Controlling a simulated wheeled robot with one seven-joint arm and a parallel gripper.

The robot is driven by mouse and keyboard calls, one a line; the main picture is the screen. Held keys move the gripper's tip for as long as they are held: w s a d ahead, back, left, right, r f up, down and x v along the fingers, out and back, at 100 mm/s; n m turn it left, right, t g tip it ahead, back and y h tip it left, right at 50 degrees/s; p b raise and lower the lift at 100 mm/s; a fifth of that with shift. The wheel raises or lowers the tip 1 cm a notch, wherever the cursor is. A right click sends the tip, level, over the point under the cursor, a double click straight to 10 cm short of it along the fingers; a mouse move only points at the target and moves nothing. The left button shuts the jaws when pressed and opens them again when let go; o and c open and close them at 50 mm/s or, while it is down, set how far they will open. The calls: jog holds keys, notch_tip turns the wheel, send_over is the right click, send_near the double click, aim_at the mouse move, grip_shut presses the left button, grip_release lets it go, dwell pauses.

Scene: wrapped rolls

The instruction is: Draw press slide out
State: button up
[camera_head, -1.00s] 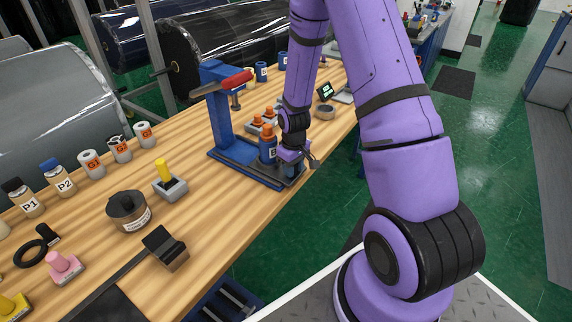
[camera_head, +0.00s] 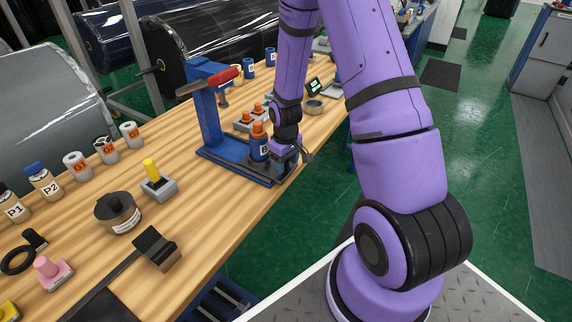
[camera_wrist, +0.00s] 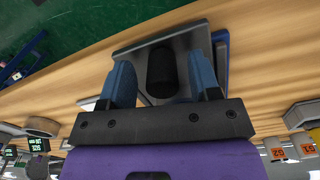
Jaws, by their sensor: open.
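The blue press (camera_head: 208,110) stands on the wooden bench with a red handle on top. Its grey slide (camera_head: 262,172) lies at the base and reaches toward the bench's front edge. In the wrist view, the slide plate (camera_wrist: 193,42) lies under my open gripper (camera_wrist: 161,68). A black upright knob (camera_wrist: 161,74) on the plate sits between the two blue fingers, with gaps showing at both sides. The fingertips' contact with the plate is unclear.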

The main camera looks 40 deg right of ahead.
notch_tip(320, 180, up, 10)
jog(key=shift+f, duration=0.1)
dwell(0.4)
dwell(0.4)
jog(key=shift+r, duration=0.3)
jog(key=s+a+r+m+t, duration=0.1)
jog(key=s+a+r, duration=0.2)
jog(key=r, duration=0.6)
jog(key=s+a+r+t, duration=0.15)
jog(key=s+r, duration=0.25)
jog(key=r, duration=0.5)
jog(key=s+a+r+t, duration=0.1)
jog(key=s+a+r, duration=0.2)
jog(key=s+r, duration=0.2)
jog(key=s+a+r+m+t, duration=0.1)
jog(key=s+a+r, duration=0.2)
jog(key=s+r, duration=0.3)
jog(key=s, duration=0.5)
jog(key=shift+s+t, duration=0.2)
jog(key=shift+t, duration=0.15)
